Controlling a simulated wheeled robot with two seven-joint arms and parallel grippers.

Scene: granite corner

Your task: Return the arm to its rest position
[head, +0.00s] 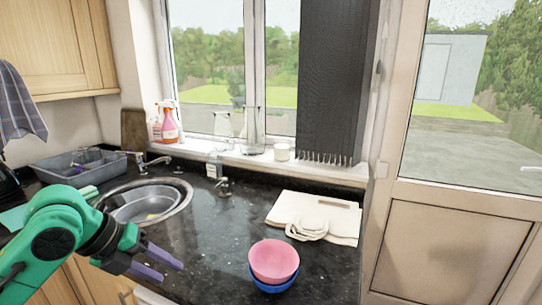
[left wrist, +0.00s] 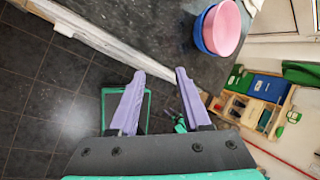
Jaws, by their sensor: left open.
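My left gripper (head: 158,264) is open and empty, with purple fingers. In the head view it is in front of the counter's near edge, below the sink and to the left of the bowls. A pink bowl (head: 274,260) sits nested in a blue bowl (head: 273,285) on the counter. Both also show at the top of the left wrist view.
The dark granite counter (head: 205,255) is bare between sink and bowls. A round metal sink (head: 183,207) is behind my arm. Folded cream cloths (head: 315,215) lie at the right. A grey dish rack (head: 82,170) and spray bottles (head: 169,122) stand farther back. A door (head: 450,245) is right.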

